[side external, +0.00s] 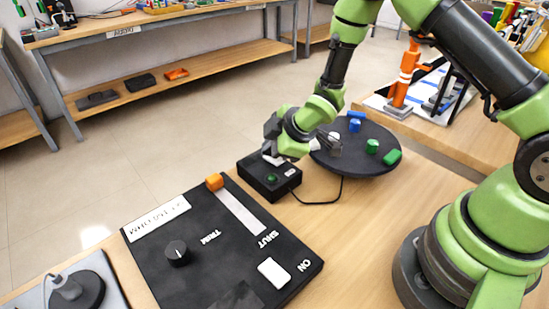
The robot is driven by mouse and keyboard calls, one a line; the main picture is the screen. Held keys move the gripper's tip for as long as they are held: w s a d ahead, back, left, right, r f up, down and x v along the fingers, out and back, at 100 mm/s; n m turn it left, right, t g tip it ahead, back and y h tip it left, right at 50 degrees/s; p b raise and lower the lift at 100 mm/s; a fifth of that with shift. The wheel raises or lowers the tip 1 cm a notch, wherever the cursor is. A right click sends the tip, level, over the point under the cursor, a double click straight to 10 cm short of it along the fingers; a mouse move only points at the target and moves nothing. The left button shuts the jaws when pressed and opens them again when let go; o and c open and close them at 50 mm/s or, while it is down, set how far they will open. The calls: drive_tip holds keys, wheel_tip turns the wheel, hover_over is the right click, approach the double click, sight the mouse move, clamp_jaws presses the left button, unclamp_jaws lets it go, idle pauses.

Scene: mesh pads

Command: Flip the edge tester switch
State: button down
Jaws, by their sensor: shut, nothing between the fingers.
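My wrist is close over the back of this box. No lettering naming the edge tester is readable.
A black panel (214,262) with an orange-handled slider (215,181), a knob (177,252) and a white switch (274,272) is in front. A round plate (345,169) holds blue and green pieces. A cable (331,202) loops on the bench. An orange stand (405,75) is behind.

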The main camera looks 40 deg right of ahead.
drive_tip(key=shift+f, duration=0.55)
idle(0.9)
drive_tip(key=shift+r, duration=0.2)
drive_tip(key=shift+s+d+r, duration=0.1)
drive_tip(key=shift+s+r, duration=0.1)
drive_tip(key=shift+r, duration=0.05)
drive_tip(key=shift+w+r, duration=0.2)
drive_tip(key=shift+r, duration=0.75)
drive_tip(key=shift+w+r, duration=0.15)
drive_tip(key=shift+r, duration=1.5)
